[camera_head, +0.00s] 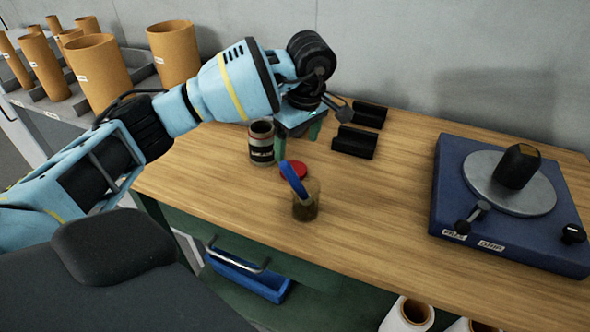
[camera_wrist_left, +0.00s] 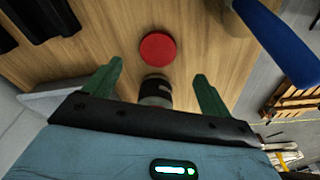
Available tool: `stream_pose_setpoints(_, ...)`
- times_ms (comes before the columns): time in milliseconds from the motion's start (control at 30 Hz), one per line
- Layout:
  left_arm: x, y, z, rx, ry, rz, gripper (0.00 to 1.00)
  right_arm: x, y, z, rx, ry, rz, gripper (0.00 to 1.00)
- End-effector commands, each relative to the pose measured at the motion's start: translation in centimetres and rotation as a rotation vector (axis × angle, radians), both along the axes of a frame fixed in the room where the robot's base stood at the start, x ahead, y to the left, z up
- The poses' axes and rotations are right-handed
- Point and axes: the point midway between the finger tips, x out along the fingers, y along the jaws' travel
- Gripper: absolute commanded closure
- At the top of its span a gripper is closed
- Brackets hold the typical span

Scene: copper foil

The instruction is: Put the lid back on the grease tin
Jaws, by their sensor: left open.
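The grease tin (camera_head: 261,142) is a dark, open-topped can with a pale label, upright on the wooden bench. Its red round lid (camera_head: 294,170) lies flat on the wood to its right and nearer the front, apart from it. The lid also shows whole in the left wrist view (camera_wrist_left: 158,48), with the tin (camera_wrist_left: 155,89) partly hidden below it by my gripper body. My left gripper (camera_head: 299,140) is open and empty, its green fingers pointing down above the bench beside the tin. My right gripper is not in view.
A jar (camera_head: 306,205) holding a blue-handled tool (camera_head: 294,182) stands just in front of the lid and partly covers it. Two black blocks (camera_head: 354,142) lie behind. A blue turntable unit (camera_head: 450,190) is at right. The front middle of the bench is clear.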

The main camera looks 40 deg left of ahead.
Motion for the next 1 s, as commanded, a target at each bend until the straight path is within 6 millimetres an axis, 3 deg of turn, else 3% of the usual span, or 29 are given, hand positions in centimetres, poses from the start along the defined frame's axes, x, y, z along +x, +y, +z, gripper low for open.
stream_pose_setpoints(233,0.0,0.4,-2.3,0.0,0.003,0.001,0.17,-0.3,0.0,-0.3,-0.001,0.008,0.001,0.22)
stream_pose_setpoints(567,0.1,0.4,-2.6,-0.001,0.001,0.001,0.17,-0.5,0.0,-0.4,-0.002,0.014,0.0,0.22)
stream_pose_setpoints(1000,0.5,1.3,-7.4,-0.001,0.001,0.001,0.17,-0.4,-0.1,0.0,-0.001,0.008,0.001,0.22)
